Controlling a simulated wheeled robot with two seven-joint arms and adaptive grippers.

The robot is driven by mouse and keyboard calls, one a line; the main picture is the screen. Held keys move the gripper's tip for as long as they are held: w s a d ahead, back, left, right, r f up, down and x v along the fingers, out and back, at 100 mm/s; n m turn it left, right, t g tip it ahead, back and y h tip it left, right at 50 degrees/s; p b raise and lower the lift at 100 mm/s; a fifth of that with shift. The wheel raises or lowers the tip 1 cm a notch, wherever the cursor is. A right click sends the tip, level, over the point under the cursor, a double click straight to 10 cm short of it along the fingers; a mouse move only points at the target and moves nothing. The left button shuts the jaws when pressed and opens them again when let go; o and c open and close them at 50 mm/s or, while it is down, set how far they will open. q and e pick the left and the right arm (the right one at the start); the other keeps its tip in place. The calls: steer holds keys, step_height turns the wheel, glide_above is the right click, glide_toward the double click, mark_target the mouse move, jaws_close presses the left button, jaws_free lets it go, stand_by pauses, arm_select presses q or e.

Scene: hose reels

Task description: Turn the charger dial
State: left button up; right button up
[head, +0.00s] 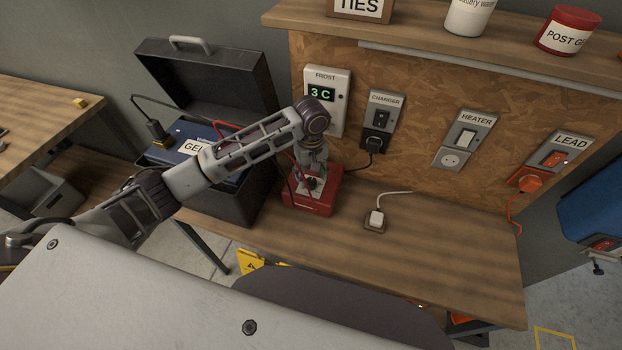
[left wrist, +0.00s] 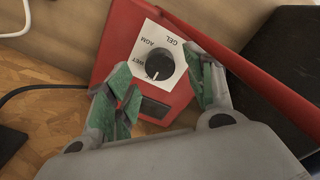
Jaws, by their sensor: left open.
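The red charger box (head: 326,201) stands on the bench against the backboard, below my left arm. In the left wrist view its red face (left wrist: 117,38) carries a white plate with a round black dial (left wrist: 160,62). The plate reads GEL, AGM and WET; a small light mark shows at the dial's lower edge, but its exact setting is hard to tell. My left gripper (head: 313,178) is open over the charger's face. In the wrist view its green-padded fingers (left wrist: 158,66) are on either side of the dial; contact cannot be told. My right gripper is not in view.
A blue battery (head: 190,148) labelled GEL sits in an open black case (head: 205,85) to the left. A white plug (head: 375,219) lies right of the charger. CHARGER (head: 383,112), HEATER (head: 466,139) and LEAD (head: 560,157) switches are on the backboard. The bench's right side is mostly clear.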

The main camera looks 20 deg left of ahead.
mark_target(311, 181)
arm_select(q)
steer(key=shift+f, duration=1.55)
steer(key=c, duration=1)
